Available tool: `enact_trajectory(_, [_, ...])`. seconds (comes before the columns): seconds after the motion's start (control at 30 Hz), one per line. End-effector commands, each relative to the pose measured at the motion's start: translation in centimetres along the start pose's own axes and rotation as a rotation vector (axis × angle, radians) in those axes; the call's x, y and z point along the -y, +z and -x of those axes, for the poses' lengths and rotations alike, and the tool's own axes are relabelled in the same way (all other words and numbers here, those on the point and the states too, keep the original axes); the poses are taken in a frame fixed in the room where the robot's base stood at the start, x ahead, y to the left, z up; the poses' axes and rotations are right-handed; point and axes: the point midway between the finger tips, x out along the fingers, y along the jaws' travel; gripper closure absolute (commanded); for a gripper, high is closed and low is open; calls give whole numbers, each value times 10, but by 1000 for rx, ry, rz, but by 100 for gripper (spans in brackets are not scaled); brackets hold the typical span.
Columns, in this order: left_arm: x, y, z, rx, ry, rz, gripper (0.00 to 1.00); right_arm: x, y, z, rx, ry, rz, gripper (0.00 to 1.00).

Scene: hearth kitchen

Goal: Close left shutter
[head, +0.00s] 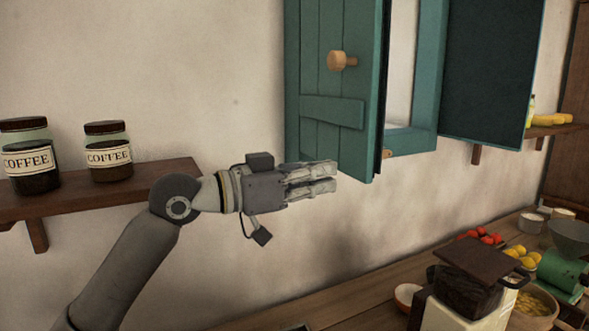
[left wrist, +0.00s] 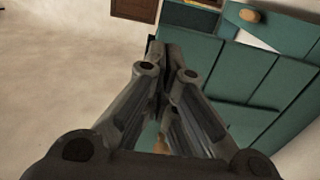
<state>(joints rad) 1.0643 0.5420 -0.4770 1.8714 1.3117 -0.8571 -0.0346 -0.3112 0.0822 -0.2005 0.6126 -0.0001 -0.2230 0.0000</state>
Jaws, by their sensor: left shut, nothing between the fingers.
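The left shutter (head: 330,90) is a teal plank panel with a round wooden knob (head: 342,60). It stands open, angled out from the window frame (head: 408,138). My left gripper (head: 335,178) comes in from the left with its fingers together and empty. The fingertips are at the shutter's lower edge in the head view; I cannot tell if they touch it. In the left wrist view the closed fingers (left wrist: 172,55) show with teal panelling (left wrist: 240,75) beyond and to the right. My right gripper is out of view.
The right shutter (head: 490,70) is also open, showing a dark face. A shelf (head: 150,170) with two coffee jars (head: 108,155) is at left, near my forearm.

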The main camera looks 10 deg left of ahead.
Motion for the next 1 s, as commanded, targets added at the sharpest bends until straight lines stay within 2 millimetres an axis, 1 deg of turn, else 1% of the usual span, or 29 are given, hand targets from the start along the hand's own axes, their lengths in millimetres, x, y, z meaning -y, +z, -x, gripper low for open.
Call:
enact_trajectory(0.03, [-1, -4, -12, 0, 3, 3, 100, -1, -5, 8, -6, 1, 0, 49])
enact_trajectory(0.1, [-1, -4, -25, -1, 3, 2, 100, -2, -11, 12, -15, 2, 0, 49])
enact_trajectory(0.2, [-1, -4, -40, 0, 2, 3, 100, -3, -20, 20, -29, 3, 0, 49])
enact_trajectory(0.33, [0, -2, -54, 0, 1, 1, 100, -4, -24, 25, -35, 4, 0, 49])
enact_trajectory(0.5, [0, -1, -60, 0, 0, 0, 100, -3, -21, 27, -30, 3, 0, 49])
enact_trajectory(0.87, [0, 0, -61, 0, -2, 0, 100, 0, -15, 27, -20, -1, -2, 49])
enact_trajectory(1.0, [0, -1, -66, 0, -14, 1, 100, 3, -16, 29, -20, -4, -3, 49])
